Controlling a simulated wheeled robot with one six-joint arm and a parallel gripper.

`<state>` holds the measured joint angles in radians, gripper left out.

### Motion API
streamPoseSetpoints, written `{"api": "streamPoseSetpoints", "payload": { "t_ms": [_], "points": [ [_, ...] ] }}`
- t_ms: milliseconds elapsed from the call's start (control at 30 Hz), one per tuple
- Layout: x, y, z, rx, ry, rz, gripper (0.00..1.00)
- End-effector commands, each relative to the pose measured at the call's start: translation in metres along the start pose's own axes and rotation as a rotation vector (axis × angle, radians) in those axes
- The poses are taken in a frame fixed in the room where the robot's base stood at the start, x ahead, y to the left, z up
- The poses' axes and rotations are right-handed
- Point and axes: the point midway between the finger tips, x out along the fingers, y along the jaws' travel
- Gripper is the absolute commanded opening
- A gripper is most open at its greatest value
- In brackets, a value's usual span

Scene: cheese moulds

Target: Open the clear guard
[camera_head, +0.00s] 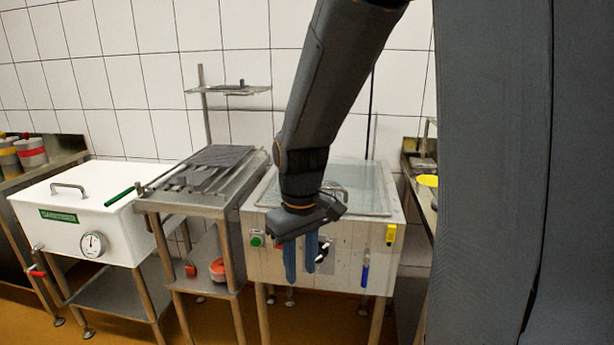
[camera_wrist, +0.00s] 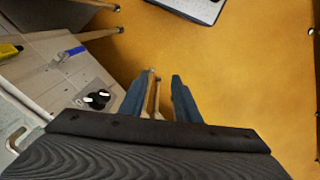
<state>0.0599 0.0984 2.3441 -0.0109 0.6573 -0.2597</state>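The clear guard (camera_head: 370,200) lies as a flat transparent lid over the top of the pale cabinet (camera_head: 345,268), and it looks closed. A handle shows on it just behind my arm. My gripper (camera_head: 300,270) hangs in front of the cabinet's front panel, fingers pointing down, below the guard's level. Its two blue fingers are apart with nothing between them; in the wrist view my gripper (camera_wrist: 160,95) is above the orange floor. Part of the guard and panel is hidden behind my arm.
The panel carries a green button (camera_head: 257,240), black knobs (camera_wrist: 98,98), a yellow part (camera_head: 391,234) and a blue-handled item (camera_head: 365,272). A steel table (camera_head: 190,200) and a white vat (camera_head: 85,215) stand to the left. Floor in front is free.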

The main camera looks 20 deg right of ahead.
Motion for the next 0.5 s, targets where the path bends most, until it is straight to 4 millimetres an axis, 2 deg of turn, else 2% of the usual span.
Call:
{"api": "streamPoseSetpoints", "payload": {
  "t_ms": [33, 200, 333, 400, 500],
  "points": [
    [-0.018, 0.020, -0.028, -0.067, 0.015, 0.011, 0.29],
    [-0.067, 0.092, -0.112, -0.364, 0.044, 0.060, 0.29],
    [-0.098, 0.146, -0.155, -0.553, 0.051, 0.102, 0.29],
    [-0.111, 0.170, -0.170, -0.632, 0.051, 0.121, 0.29],
    [-0.123, 0.193, -0.183, -0.712, 0.048, 0.140, 0.29]
  ]
}}
